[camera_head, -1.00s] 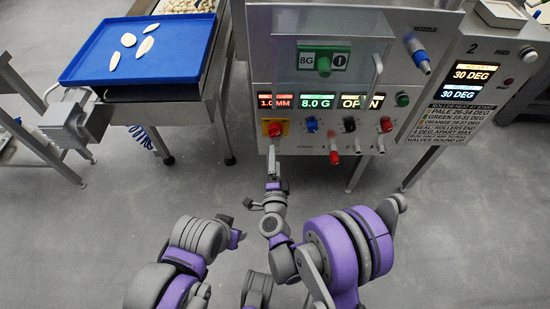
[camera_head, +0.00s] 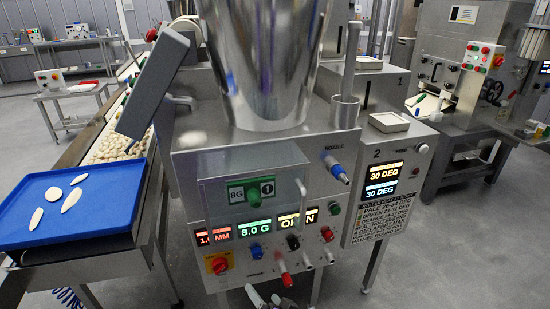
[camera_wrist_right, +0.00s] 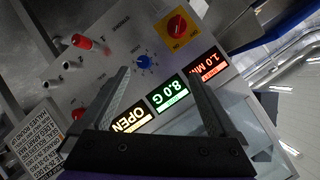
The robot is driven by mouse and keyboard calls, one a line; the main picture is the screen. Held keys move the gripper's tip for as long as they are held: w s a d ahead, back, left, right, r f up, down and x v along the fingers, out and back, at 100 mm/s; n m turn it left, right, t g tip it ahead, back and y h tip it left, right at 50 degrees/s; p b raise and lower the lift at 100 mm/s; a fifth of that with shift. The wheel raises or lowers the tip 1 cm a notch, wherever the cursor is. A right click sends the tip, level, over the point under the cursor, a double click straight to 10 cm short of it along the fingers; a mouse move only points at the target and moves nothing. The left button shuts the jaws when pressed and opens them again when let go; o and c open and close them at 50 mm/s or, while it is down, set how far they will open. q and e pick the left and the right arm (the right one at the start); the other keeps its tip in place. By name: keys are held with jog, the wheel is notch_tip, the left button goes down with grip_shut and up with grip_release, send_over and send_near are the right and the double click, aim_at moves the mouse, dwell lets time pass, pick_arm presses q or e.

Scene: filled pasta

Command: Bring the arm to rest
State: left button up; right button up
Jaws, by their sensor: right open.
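My right gripper (camera_head: 268,298) shows only in part at the bottom edge of the head view, below the front panel of the steel machine (camera_head: 205,280). In the right wrist view my right gripper (camera_wrist_right: 160,85) has its two fingers wide apart with nothing between them. The panel lies beyond the fingers, with the red-on-yellow knob (camera_wrist_right: 178,24), the blue knob (camera_wrist_right: 144,62) and the lit 8.0 G display (camera_wrist_right: 169,94). I cannot tell the exact gap to the panel. My left gripper is out of view.
A blue tray (camera_head: 100,222) with several pale flat pieces stands at the left, by a conveyor of pale pieces (camera_head: 118,145). A steel hopper (camera_head: 265,60) tops the machine. A roller unit (camera_head: 385,205) stands to its right. Grey floor (camera_head: 420,260) is clear at the lower right.

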jog(key=s+d+f+n+g+h, duration=0.3)
jog(key=s+d+g+h, duration=0.35)
jog(key=s+d, duration=1.45)
pick_arm(q)
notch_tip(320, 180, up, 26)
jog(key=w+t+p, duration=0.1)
jog(key=p, duration=2.1)
jog(key=shift+p, duration=0.3)
pick_arm(e)
notch_tip(320, 180, up, 26)
jog(key=shift+s+a+f, duration=0.25)
jog(key=shift+a, duration=0.15)
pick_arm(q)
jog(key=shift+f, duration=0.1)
pick_arm(e)
jog(key=shift+s+t, duration=0.15)
jog(key=shift+t, duration=0.1)
